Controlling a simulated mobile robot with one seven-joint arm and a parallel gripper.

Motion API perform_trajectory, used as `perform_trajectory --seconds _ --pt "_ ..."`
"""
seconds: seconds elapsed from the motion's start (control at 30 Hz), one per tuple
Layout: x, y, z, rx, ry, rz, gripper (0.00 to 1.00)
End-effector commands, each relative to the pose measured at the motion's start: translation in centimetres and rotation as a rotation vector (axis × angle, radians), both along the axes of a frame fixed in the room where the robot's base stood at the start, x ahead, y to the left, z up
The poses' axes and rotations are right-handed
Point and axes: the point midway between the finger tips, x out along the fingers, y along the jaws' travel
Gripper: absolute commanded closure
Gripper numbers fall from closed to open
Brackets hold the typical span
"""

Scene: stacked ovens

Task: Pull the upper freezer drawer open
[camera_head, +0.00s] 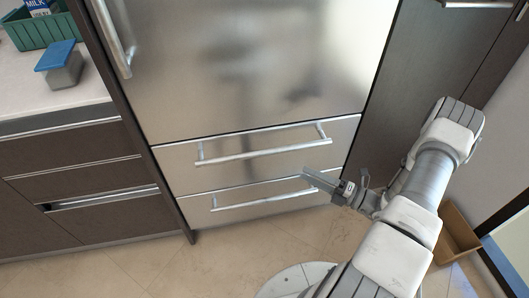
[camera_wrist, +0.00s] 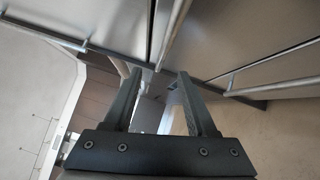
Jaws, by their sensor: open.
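The upper freezer drawer (camera_head: 250,170) is a steel front below the large fridge door and looks closed. Its long horizontal bar handle (camera_head: 264,152) spans most of its width. My gripper (camera_head: 308,174) is at the right, in front of the seam between the two drawers, below the right end of that handle. It is open. In the wrist view my gripper's two dark fingers (camera_wrist: 159,74) are apart with no bar between them. Long metal bars cross the wrist view above and right of the fingers; I cannot tell for certain which is the upper handle.
The lower drawer (camera_head: 250,192) has a similar handle (camera_head: 265,200) close below my gripper. Dark drawers under a white counter (camera_head: 90,92) stand left. A brown open box (camera_head: 458,238) lies on the floor at right. The tiled floor (camera_head: 215,262) in front is clear.

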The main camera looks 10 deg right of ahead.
Motion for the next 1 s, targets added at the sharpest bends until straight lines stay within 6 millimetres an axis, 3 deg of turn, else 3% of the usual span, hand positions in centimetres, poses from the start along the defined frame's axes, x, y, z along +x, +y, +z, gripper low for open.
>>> perform_trajectory --seconds 0.13,0.33,1.0 --pt "-0.3 -0.7 -1.6 0.069 0.039 -0.061 0.43" --pt "0.8 0.2 -1.7 0.083 0.045 -0.071 0.43" --pt "10.1 9.9 0.1 0.078 0.044 -0.067 0.43"
